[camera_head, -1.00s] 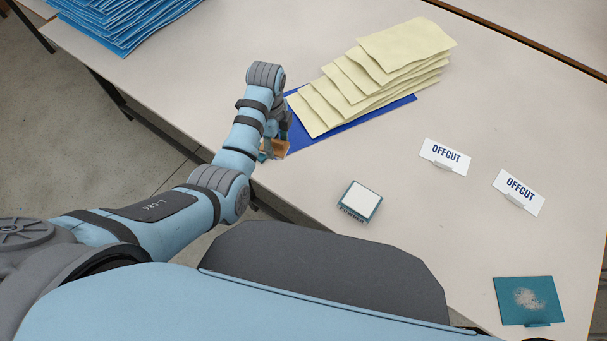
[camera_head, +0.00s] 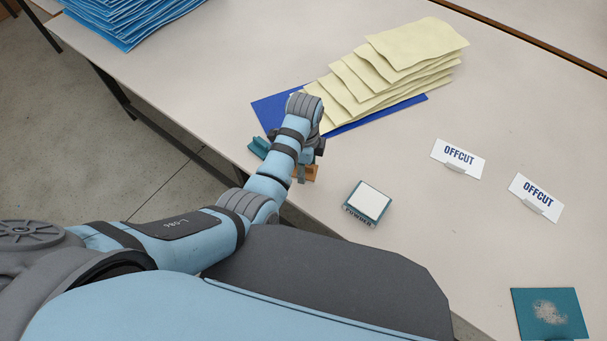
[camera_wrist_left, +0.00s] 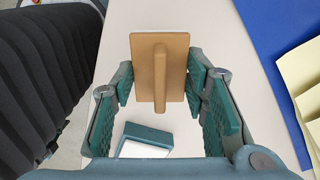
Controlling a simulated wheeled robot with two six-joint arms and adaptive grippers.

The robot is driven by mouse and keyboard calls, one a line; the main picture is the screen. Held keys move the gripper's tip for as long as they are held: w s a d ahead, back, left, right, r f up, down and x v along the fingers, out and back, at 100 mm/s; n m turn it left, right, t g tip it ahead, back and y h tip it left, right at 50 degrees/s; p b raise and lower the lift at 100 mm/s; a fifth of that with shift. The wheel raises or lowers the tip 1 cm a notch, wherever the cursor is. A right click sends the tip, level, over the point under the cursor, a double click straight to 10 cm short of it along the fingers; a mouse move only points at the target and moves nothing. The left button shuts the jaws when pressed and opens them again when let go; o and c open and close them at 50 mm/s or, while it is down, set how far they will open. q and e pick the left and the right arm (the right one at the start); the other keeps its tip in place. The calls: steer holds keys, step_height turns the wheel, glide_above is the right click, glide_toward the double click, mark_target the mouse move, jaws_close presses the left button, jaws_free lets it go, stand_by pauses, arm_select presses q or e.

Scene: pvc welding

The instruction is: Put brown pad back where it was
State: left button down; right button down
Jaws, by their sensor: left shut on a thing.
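The brown pad (camera_head: 304,172) is a flat plate with a raised ridge; in the left wrist view (camera_wrist_left: 173,62) the ridge faces the camera. My left gripper (camera_head: 296,166) is shut on the pad, with its teal fingers at the plate's two sides. It holds the pad near the table's front edge, left of the powder box (camera_head: 367,202). That box has a white top and teal sides, and it also shows below the pad in the left wrist view (camera_wrist_left: 145,140). I cannot tell the pad's height over the table. My right gripper is not in view.
Cream sheets (camera_head: 395,65) lie fanned on a blue sheet (camera_head: 272,112) behind the gripper. Two white OFFCUT signs (camera_head: 458,157) (camera_head: 535,197) stand to the right. A teal plate with a pale patch (camera_head: 550,313) is at lower right. Table around the powder box is clear.

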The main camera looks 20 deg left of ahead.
arm_select(q)
step_height(320, 180, down, 4)
steer(key=shift+r+b, duration=0.1)
steer(key=shift+b, duration=0.55)
steer(key=c, duration=0.9)
jaws_free()
steer(key=shift+c, duration=0.2)
step_height(320, 180, up, 12)
steer(key=p, duration=0.4)
steer(key=shift+f, duration=0.25)
steer(key=shift+r, duration=0.35)
steer(key=shift+f, duration=0.1)
